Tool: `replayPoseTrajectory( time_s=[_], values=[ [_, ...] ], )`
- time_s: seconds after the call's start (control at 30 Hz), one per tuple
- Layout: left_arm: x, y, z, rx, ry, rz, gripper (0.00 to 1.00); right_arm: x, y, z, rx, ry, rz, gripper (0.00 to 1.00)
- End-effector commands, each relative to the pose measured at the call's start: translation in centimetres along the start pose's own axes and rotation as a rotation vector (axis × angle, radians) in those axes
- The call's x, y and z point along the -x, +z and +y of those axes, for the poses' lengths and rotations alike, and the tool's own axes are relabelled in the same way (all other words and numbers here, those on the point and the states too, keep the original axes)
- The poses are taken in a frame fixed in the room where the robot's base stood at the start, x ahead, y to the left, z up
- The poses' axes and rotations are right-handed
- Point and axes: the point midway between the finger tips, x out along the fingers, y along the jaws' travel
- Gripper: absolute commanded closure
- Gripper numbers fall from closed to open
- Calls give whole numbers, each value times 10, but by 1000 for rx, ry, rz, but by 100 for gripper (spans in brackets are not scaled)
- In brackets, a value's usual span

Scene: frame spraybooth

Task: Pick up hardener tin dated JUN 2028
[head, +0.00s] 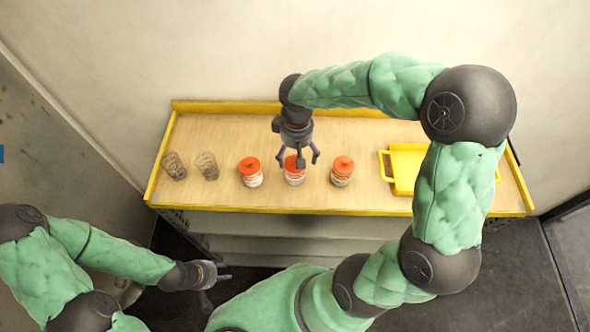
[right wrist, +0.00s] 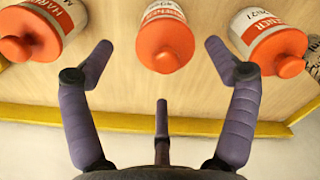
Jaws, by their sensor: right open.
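Three white tins with orange lids stand in a row on the wooden bench top: a left tin (head: 251,179), a middle tin (head: 293,178) and a right tin (head: 342,178). My right gripper (head: 298,160) is above the middle tin, fingers spread and empty. In the right wrist view, the middle tin (right wrist: 165,42) lies ahead between the open fingers, not touched. The other tins show at the left (right wrist: 42,28) and right (right wrist: 268,38), with partial HARDENER lettering. I cannot read any date. My left gripper (head: 213,278) is low at the left, off the bench; its jaw state is unclear.
A yellow tray (head: 405,165) sits at the right, partly behind my right arm. The bench has a raised yellow rim (head: 330,211) and a wall behind. Bare wood separates the right tin and tray.

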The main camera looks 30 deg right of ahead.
Motion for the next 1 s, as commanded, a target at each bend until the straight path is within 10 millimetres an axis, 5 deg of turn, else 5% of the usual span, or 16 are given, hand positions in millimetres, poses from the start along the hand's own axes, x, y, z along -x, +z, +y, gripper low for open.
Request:
replayPoseTrajectory(
  time_s=[0.33,0.67,0.9,1.0],
  values=[
    [-6,0,-2,0,0,0,60,-44,3,-7,1,0,-4,12],
    [-6,0,-2,0,0,0,60,-50,2,-7,1,-1,0,12],
    [-6,0,-2,0,0,0,60,-50,2,-8,1,-1,-1,75],
    [-6,0,-2,0,0,0,60,-50,3,-8,1,-1,-1,82]
  ],
)
